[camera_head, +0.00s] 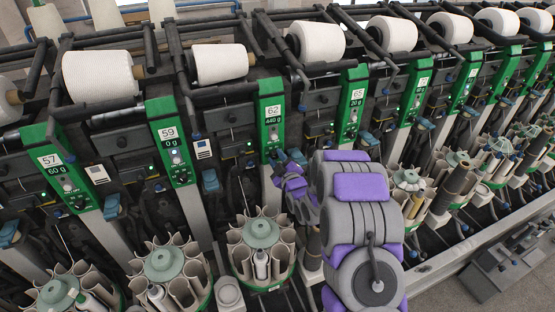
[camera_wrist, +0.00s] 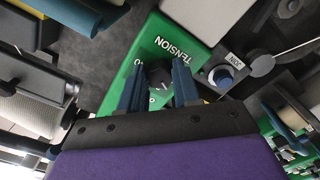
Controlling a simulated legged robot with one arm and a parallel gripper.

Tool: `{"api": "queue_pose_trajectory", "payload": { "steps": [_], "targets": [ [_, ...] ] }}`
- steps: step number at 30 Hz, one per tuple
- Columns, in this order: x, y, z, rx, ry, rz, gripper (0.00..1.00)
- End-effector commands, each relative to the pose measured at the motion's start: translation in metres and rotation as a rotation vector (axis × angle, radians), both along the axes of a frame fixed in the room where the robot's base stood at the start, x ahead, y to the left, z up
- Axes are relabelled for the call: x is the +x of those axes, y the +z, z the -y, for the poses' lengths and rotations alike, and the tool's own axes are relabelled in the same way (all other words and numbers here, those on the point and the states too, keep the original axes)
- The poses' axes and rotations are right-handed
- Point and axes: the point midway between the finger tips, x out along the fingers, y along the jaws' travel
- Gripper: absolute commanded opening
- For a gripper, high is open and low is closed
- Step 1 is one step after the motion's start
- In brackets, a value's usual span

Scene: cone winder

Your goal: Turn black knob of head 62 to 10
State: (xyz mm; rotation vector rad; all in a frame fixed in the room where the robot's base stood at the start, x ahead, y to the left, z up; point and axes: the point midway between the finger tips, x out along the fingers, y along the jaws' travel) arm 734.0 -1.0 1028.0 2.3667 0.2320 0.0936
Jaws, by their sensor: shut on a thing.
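The green panel of head 62 (camera_head: 271,92) stands left of centre in the head view, with "62" above a display that seems to read 440 g. In the wrist view a green panel (camera_wrist: 165,48) marked "TENSION" carries a black knob (camera_wrist: 157,75). My gripper (camera_wrist: 158,84) is shut on this knob, one dark blue finger on each side. In the head view my gripper (camera_head: 284,160) is at the lower part of the head 62 panel, and the knob is hidden there. The dial numbers are mostly covered, so I cannot read the setting.
Head 59's panel (camera_head: 168,134) is to the left and head 65's panel (camera_head: 353,98) to the right. A round bobbin magazine (camera_head: 262,234) stands below.

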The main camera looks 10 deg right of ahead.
Motion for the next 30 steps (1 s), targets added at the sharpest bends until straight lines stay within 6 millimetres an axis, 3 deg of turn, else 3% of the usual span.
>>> {"api": "queue_pose_trajectory", "payload": {
  "steps": [12,29,30],
  "targets": [
    [-0.0003,-0.0017,-0.0005,-0.198,0.003,0.036,0.01],
    [-0.0002,-0.0021,-0.0010,-0.229,0.004,0.040,0.01],
    [-0.0002,-0.0021,-0.0010,-0.229,0.004,0.040,0.34]
  ]
}}
